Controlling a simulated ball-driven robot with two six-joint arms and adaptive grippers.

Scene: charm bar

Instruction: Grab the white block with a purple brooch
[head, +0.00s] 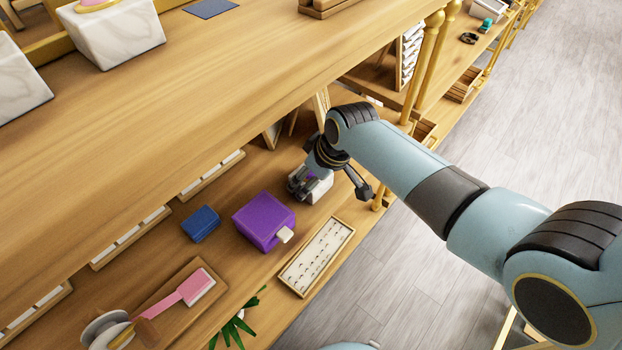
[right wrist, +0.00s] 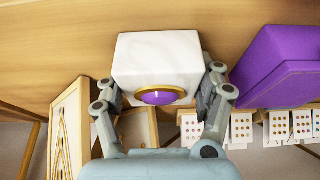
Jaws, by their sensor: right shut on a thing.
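The white block with the purple brooch (right wrist: 158,60) is a white marbled cube in the right wrist view. Its round purple brooch (right wrist: 160,96) has a gold rim. My right gripper (right wrist: 160,84) has a finger on each side of the block and is shut on it. In the head view the right gripper (head: 330,186) is on the lower shelf, and the white block (head: 319,189) shows between its fingers, partly hidden by them. I cannot tell whether the block is lifted off the shelf. My left gripper is not in view.
A purple box (head: 263,220) stands just left of the block and shows in the right wrist view (right wrist: 275,70). A blue box (head: 201,222) and a ring tray (head: 317,257) are nearby. The upper shelf (head: 190,130) overhangs at left; a gold post (head: 421,62) rises behind.

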